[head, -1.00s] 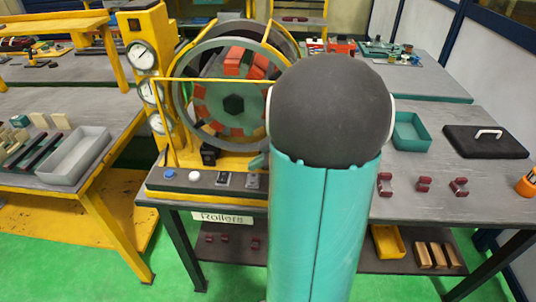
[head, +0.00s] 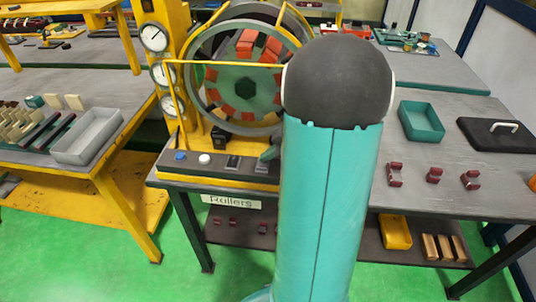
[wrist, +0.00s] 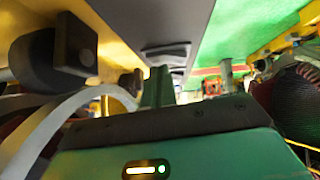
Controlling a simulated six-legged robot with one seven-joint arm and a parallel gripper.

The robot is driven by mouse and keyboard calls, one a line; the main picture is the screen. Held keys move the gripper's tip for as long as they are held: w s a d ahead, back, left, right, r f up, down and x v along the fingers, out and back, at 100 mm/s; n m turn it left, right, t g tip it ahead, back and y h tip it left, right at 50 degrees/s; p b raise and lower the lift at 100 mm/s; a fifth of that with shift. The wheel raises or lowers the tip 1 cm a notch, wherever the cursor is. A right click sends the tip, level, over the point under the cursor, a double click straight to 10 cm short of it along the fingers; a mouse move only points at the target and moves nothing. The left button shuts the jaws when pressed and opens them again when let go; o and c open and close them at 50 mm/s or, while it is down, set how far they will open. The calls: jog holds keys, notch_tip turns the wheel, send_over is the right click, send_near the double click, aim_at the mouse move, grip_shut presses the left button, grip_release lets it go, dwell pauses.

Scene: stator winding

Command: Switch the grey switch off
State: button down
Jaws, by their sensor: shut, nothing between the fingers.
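The control panel (head: 215,171) at the front of the yellow machine carries two small dark grey switches in pale plates, the left switch (head: 233,162) and the right switch (head: 260,166). I cannot tell which is the named grey one. My gripper (head: 270,153) is teal and shut, just above the right switch, partly hidden behind my arm. In the wrist view my shut fingers (wrist: 159,86) point along the panel toward a dark switch (wrist: 167,50), with a second one beyond it. Contact cannot be made out.
A blue button (head: 180,155) and a white button (head: 204,159) sit left of the switches. The round stator (head: 243,83) and a yellow bar (head: 225,63) stand close above the panel. A teal tray (head: 421,121) and several dark red parts lie on the right.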

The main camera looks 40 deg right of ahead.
jog(key=shift+a+f, duration=0.1)
jog(key=shift+s+a, duration=0.45)
jog(key=shift+a, duration=0.1)
jog(key=shift+r, duration=0.25)
